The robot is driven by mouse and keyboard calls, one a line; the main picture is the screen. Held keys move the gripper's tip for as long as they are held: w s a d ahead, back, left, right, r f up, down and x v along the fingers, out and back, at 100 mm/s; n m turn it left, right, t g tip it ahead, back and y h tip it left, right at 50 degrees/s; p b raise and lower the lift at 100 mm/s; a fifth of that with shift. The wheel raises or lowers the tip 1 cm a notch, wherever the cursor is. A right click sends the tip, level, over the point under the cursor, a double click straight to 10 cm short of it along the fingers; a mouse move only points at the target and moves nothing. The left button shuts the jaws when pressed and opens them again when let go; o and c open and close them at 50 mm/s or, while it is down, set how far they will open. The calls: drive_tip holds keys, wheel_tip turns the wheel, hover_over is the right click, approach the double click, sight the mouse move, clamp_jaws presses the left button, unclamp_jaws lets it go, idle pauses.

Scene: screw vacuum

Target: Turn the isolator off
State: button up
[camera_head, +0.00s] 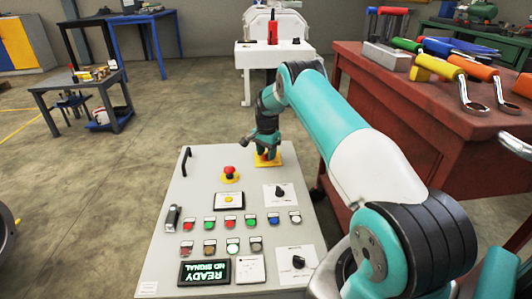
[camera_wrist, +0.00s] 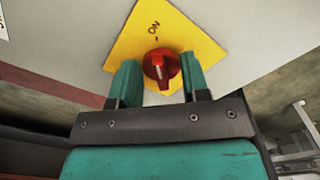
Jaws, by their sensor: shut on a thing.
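The isolator is a red rotary knob (camera_wrist: 162,66) on a yellow plate (camera_wrist: 188,36) marked "ON". In the head view the yellow plate (camera_head: 274,161) is at the far right corner of the grey control panel (camera_head: 165,228), and the knob is mostly hidden by my gripper. My gripper (camera_head: 264,154) is over the plate. In the wrist view my gripper's two teal fingers (camera_wrist: 160,76) are on either side of the red knob, shut on it. The knob's pointer ridge runs toward my gripper's palm, in line with the "ON" mark.
A red emergency button (camera_head: 230,171) sits left of the isolator on the panel. A red workbench (camera_head: 420,110) with tools stands close on the right.

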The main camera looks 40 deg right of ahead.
drive_tip(key=n+p, duration=0.1)
drive_tip(key=n, duration=0.3)
drive_tip(key=shift+r, duration=0.1)
drive_tip(key=n, duration=0.2)
drive_tip(key=n+p, duration=0.1)
drive_tip(key=n, duration=0.1)
drive_tip(key=shift+s+d+n, duration=0.15)
drive_tip(key=shift+n, duration=0.25)
drive_tip(key=n, duration=0.4)
drive_tip(key=shift+d+n, duration=0.15)
drive_tip(key=shift+n, duration=0.15)
drive_tip(key=shift+d+n, duration=0.15)
drive_tip(key=shift+n, duration=1.85)
drive_tip(key=o, duration=0.8)
drive_tip(key=shift+o, duration=0.2)
